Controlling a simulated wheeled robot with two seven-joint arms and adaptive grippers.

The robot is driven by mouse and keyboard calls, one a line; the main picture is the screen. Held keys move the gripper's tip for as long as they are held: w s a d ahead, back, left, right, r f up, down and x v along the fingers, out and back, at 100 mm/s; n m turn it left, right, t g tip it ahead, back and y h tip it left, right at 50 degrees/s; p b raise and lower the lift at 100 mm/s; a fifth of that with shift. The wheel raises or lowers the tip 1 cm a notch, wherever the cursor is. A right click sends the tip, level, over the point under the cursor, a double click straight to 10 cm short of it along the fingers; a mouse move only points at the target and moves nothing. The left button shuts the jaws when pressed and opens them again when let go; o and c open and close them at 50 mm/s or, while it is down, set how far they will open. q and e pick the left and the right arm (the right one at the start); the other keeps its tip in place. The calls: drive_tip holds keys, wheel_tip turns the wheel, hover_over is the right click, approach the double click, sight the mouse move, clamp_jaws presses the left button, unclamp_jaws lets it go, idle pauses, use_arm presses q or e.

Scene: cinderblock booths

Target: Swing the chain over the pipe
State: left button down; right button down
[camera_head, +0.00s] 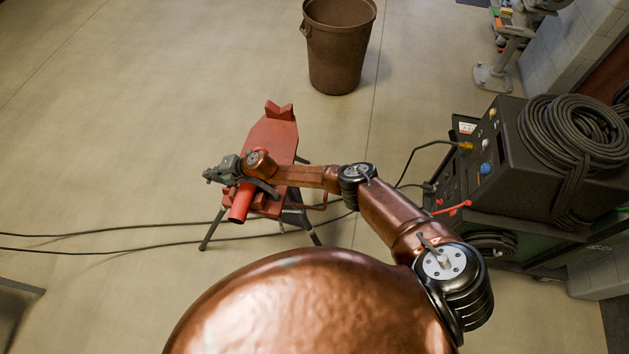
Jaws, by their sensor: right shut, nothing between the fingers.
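A red pipe (240,204) lies on the near end of a red tripod stand (270,135), its near end sticking out toward me. My right gripper (210,175) is shut and empty, above and just left of the pipe, its fingertips pointing left. My wrist and forearm cover part of the stand and pipe. A dark curved piece (265,187) beside the pipe, right of the gripper, may be the chain; it is too small and partly hidden to tell. My left gripper is not in view.
A black welding machine (500,145) with coiled cable (572,133) stands on a cart at right. A brown bin (338,50) stands behind the stand. Black cables cross the floor near the stand's legs. The floor at left is mostly clear.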

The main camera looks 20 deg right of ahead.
drive_tip(key=shift+r+p, duration=0.45)
drive_tip(key=shift+p, duration=0.05)
drive_tip(key=r+p, duration=0.2)
drive_tip(key=d+r+p, duration=0.1)
drive_tip(key=r+p, duration=0.1)
drive_tip(key=shift+s+r, duration=0.2)
wheel_tip(320, 180, up, 8)
drive_tip(key=s+d+p, duration=0.1)
drive_tip(key=shift+s+d+r, duration=0.15)
drive_tip(key=shift+s+d, duration=0.05)
drive_tip(key=shift+d, duration=0.15)
